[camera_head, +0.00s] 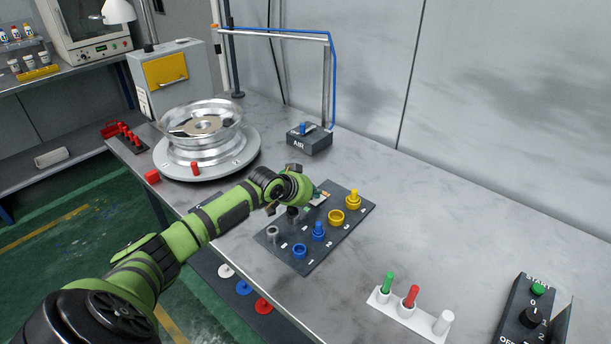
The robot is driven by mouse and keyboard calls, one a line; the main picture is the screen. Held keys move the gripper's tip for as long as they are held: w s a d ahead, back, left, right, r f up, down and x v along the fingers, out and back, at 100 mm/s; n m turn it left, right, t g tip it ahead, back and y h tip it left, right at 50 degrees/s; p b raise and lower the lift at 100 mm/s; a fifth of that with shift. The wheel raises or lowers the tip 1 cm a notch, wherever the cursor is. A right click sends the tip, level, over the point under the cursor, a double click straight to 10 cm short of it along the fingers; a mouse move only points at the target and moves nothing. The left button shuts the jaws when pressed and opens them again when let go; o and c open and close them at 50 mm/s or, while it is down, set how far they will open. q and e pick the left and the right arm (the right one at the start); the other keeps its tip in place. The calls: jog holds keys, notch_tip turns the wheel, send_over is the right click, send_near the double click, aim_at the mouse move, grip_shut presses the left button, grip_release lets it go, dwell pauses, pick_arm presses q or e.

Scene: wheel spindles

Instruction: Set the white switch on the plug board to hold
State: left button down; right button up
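A small pale piece (319,198) shows beside the wrist at the board's far edge. I cannot make out the white switch or its setting; the wrist covers that area. My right gripper is out of view.
A wheel rim (204,130) sits on a round plate at the left. The AIR box (309,141) with a blue knob stands behind the board. A white strip (403,311) with green, red and white pegs and a START box (519,310) stand front right. The bench's back right is clear.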

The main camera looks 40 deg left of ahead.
aim_at(315, 200)
pick_arm(q)
jog(key=r+p, duration=0.2)
jog(key=r, duration=0.2)
jog(key=shift+w+p, duration=0.2)
jog(key=shift+p, duration=0.2)
jog(key=w+r+b+v, duration=0.1)
jog(key=b+v, duration=0.1)
jog(key=v, duration=0.7)
jog(key=shift+r, duration=0.3)
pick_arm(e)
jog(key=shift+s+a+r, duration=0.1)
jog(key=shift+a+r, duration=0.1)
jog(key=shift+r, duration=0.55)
pick_arm(q)
jog(key=shift+s, duration=0.1)
